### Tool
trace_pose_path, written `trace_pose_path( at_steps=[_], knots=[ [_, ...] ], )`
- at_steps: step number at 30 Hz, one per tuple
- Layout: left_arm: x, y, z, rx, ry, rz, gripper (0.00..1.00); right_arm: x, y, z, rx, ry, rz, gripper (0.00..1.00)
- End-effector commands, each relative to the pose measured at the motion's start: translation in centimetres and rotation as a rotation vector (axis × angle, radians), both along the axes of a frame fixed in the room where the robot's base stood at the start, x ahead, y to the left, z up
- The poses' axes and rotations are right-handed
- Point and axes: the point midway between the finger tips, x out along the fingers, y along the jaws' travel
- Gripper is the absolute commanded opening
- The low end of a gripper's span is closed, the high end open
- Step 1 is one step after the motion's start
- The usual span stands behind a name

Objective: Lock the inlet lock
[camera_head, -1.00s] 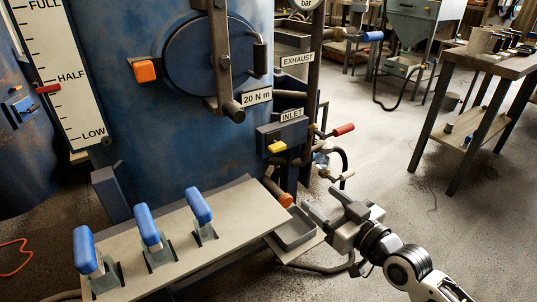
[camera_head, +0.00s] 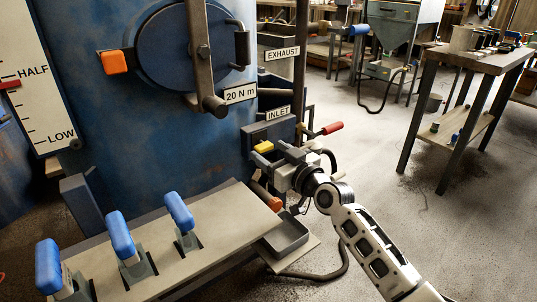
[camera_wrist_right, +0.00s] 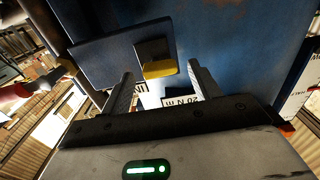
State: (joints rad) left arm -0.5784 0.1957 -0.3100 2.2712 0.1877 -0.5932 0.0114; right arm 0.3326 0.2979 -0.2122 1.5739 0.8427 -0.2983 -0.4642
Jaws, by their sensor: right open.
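The inlet lock is a dark blue box (camera_head: 268,132) with a yellow tab (camera_head: 263,147), under the INLET label (camera_head: 278,113) on the blue pot. In the right wrist view the yellow tab (camera_wrist_right: 159,69) sits on a dark plate (camera_wrist_right: 110,57), ahead of and between my open fingers. My right gripper (camera_head: 276,159) is just below and right of the tab in the head view; it also shows in the wrist view (camera_wrist_right: 160,92) with nothing between its fingers. Contact with the tab cannot be told. My left gripper is not in view.
A red-handled valve (camera_head: 331,128) stands close right of the gripper. An orange-ended bar (camera_head: 270,198) and a grey tray (camera_head: 287,238) are below it. A bench with several blue-topped levers (camera_head: 180,211) lies front left.

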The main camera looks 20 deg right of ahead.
Motion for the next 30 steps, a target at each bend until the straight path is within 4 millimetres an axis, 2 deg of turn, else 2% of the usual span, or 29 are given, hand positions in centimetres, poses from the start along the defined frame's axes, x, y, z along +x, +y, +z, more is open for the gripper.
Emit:
trace_pose_path(
  at_steps=[6, 14, 19, 30],
  knots=[
    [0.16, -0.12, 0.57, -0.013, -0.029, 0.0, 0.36, 1.42, 0.54, -0.01, 0.0, 0.0, 0.0, 0.62],
    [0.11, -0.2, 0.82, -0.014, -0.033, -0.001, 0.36, 1.48, 0.57, -0.01, 0.0, 0.001, 0.0, 0.62],
    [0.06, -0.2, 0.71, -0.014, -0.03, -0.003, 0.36, 1.46, 0.55, -0.02, 0.0, 0.001, 0.0, 0.17],
    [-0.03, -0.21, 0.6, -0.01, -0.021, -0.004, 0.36, 1.44, 0.54, 0.04, 0.037, 0.016, 0.001, 0.17]
  ],
)
